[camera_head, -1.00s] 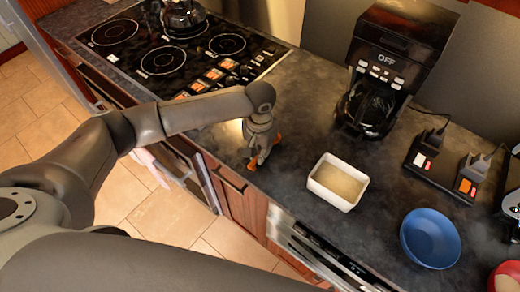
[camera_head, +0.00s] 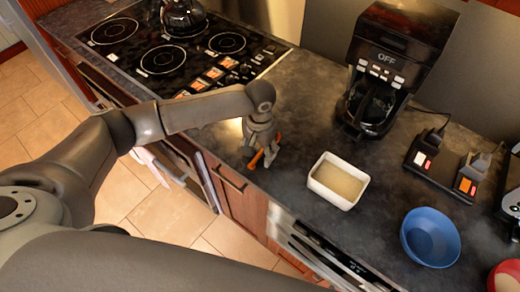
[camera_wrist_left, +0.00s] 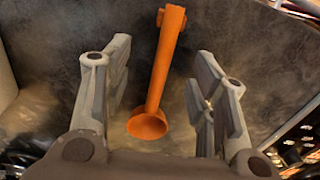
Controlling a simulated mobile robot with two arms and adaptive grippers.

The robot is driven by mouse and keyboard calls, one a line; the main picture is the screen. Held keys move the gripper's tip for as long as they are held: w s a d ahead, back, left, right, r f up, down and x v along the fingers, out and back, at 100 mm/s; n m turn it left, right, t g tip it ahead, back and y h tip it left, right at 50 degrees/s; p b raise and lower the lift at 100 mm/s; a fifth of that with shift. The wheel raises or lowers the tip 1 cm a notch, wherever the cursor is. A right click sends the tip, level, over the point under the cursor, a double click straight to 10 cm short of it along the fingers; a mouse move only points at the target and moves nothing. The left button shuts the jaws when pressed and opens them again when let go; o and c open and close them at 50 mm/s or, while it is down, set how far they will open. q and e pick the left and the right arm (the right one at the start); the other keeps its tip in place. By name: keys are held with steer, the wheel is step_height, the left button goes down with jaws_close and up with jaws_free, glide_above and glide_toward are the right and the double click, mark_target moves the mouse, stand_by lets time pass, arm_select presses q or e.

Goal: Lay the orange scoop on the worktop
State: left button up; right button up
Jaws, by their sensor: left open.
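The orange scoop (camera_wrist_left: 163,70) shows in the left wrist view between the two spread fingers of my left gripper (camera_wrist_left: 160,98). Its bowl (camera_wrist_left: 147,125) is toward the gripper's palm and its handle points away. Neither finger touches it in that view. In the head view, my left gripper (camera_head: 261,156) is low over the dark worktop (camera_head: 295,110) near its front edge, and orange parts of the scoop (camera_head: 257,159) show beside the fingers. The scoop appears to rest on the worktop, though the fingers partly hide it. My right gripper is not in view.
A white tub with pale contents (camera_head: 318,188) stands right of the gripper. A blue bowl (camera_head: 408,240) is further right. The coffee maker (camera_head: 385,60) stands behind, and the cooktop (camera_head: 185,58) lies to the left. Bare worktop lies between them.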

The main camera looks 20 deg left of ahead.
arm_select(q)
steer(key=o, duration=0.3)
